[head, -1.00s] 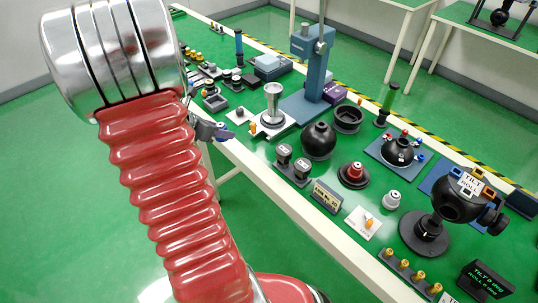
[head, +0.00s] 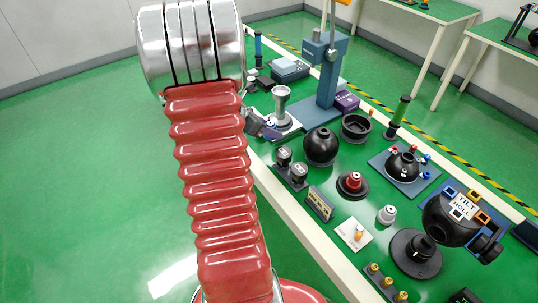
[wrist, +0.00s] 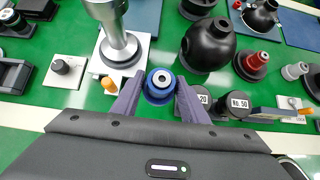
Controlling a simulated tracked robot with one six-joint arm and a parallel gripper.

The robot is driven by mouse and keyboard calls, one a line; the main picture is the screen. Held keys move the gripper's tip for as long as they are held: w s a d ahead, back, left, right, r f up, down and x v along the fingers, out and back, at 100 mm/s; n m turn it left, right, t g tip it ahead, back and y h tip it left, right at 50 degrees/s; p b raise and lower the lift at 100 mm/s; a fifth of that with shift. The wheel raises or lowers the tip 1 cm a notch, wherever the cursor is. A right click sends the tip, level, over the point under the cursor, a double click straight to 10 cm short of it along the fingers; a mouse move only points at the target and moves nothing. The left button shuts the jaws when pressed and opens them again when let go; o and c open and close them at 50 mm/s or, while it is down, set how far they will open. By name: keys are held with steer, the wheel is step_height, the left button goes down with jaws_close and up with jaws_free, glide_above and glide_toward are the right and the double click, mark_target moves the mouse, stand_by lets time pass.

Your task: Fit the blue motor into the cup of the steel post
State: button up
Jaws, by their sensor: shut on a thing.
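My gripper (wrist: 158,98) is shut on the blue motor (wrist: 160,79), a short blue cylinder with a pale ring and dark centre on top, held between two dark purple fingers. The steel post (wrist: 117,45) stands just beyond and left of the motor in the wrist view, on a white plate. Its upper end is cut off by the frame edge there. In the head view the whole steel post (head: 281,108) shows, with its wide cup on top. My gripper (head: 262,126) is close to its left side there, partly hidden by my arm. The motor is apart from the cup.
A black ball (head: 320,146) and a tall blue column stand (head: 322,75) are close to the post. Two black weights (wrist: 236,104) sit right of the motor. An orange-topped peg (wrist: 109,85) is near the left finger. The table's front edge (head: 290,215) borders open green floor.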

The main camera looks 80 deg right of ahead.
glide_above(269, 155)
steer(key=shift+f, duration=2.95)
steer(key=shift+f, duration=1.85)
steer(key=shift+f, duration=0.1)
steer(key=o, duration=0.9)
steer(key=v, duration=1.2)
